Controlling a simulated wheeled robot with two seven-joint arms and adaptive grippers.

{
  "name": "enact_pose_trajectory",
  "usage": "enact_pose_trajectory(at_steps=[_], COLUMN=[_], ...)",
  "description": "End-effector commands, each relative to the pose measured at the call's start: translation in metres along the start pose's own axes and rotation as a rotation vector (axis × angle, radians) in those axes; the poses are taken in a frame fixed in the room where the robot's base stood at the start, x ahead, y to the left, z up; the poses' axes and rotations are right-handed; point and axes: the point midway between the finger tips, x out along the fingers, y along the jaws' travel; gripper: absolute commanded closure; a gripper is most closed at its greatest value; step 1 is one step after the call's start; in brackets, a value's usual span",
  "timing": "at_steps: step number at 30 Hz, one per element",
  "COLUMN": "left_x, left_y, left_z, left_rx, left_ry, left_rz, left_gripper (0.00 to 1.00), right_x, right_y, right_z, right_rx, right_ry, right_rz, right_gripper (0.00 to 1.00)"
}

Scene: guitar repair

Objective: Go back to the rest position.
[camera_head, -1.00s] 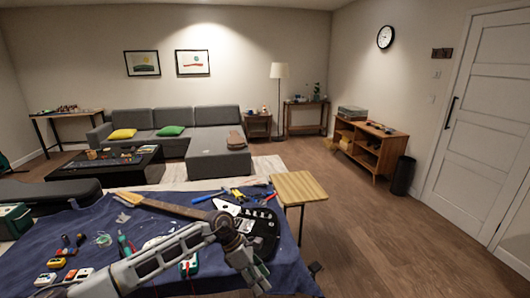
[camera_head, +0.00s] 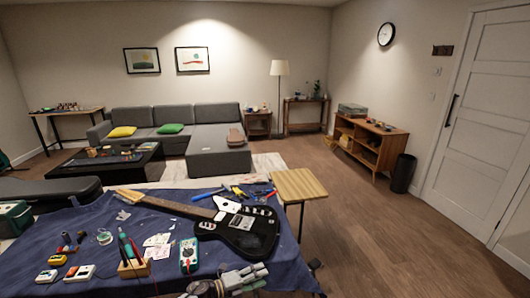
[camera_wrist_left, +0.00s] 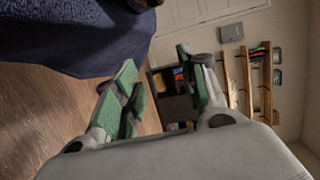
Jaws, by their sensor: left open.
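My left gripper (camera_head: 258,277) is low at the front of the blue-covered table, at the bottom edge of the head view. It is open and nothing shows between its fingers. In the left wrist view its two green-padded fingers (camera_wrist_left: 160,88) stand apart, with a blue cloth edge, wood floor and a shelf beyond. A black electric guitar (camera_head: 246,228) lies on the table behind the gripper, apart from it, its neck pointing left. My right gripper is not in view.
On the blue cloth (camera_head: 30,257) are a green multimeter (camera_head: 189,254), a wooden tool holder (camera_head: 133,268), small pedals (camera_head: 79,273) and several tools at the back. A wooden stool (camera_head: 299,184) stands right of the table. The floor (camera_head: 400,245) to the right is clear.

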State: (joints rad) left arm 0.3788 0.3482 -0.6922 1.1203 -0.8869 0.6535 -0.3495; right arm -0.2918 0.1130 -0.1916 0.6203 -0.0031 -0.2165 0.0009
Motion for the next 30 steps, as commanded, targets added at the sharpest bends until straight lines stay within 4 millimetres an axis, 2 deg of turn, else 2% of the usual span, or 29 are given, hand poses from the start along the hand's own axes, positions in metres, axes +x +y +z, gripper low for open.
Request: enact_pose_trajectory(at_steps=[1, 7, 14, 23, 30], left_x=[-0.007, -0.039, -0.083, -0.149, -0.206], left_y=[0.021, 0.095, 0.178, 0.283, 0.357], left_z=[0.003, 0.016, 0.011, -0.025, -0.073], left_rx=[-0.081, -0.363, -0.637, -0.953, -1.179], left_ry=[-0.056, -0.267, -0.477, -0.729, -0.919], left_rz=[0.007, 0.035, 0.079, 0.153, 0.219], left_gripper=[0.58, 0.58, 0.58, 0.58, 0.58], right_x=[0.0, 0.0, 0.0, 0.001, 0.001], right_y=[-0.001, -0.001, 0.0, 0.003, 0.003], right_z=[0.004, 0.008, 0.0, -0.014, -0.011], right_rx=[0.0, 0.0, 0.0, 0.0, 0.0], right_ry=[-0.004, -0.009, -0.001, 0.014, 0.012], right_rz=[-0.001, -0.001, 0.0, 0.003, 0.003], right_gripper=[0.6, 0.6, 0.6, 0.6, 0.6])
